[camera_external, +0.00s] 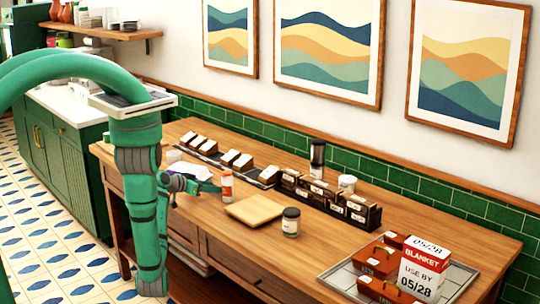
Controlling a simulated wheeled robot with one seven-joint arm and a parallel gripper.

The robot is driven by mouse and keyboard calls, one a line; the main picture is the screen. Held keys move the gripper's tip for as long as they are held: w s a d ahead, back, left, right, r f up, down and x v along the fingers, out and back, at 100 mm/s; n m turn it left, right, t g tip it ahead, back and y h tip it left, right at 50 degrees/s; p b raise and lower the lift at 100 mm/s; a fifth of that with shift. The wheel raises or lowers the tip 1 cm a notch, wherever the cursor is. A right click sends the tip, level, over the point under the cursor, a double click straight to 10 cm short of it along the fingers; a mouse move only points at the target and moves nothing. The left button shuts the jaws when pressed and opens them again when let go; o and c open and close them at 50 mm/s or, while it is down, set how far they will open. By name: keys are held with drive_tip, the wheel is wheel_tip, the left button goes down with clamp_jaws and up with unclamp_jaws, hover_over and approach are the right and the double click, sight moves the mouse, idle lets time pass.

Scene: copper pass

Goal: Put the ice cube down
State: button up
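I cannot make out an ice cube in the external view. My gripper (208,187) is small and partly side-on at the end of my green arm, above the left part of the wooden table (333,240). Its tips point right, towards an orange bottle with a white label (227,186), and look close to it. I cannot tell whether they touch it. Whether the fingers are open, shut or holding something is too small to see. A white object (190,170) lies just behind the gripper, partly hidden by it.
A wooden board (254,211) and a dark-lidded jar (291,222) stand right of the gripper. Label-card holders and a dark rack (328,200) line the back. A metal tray (456,283) at right holds brown boxes and a red-and-white carton (421,270). The front middle is clear.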

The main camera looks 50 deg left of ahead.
drive_tip(key=shift+r, duration=0.2)
drive_tip(key=v, duration=0.7)
drive_tip(key=shift+s+r, duration=0.1)
drive_tip(key=shift+s, duration=0.1)
idle(0.5)
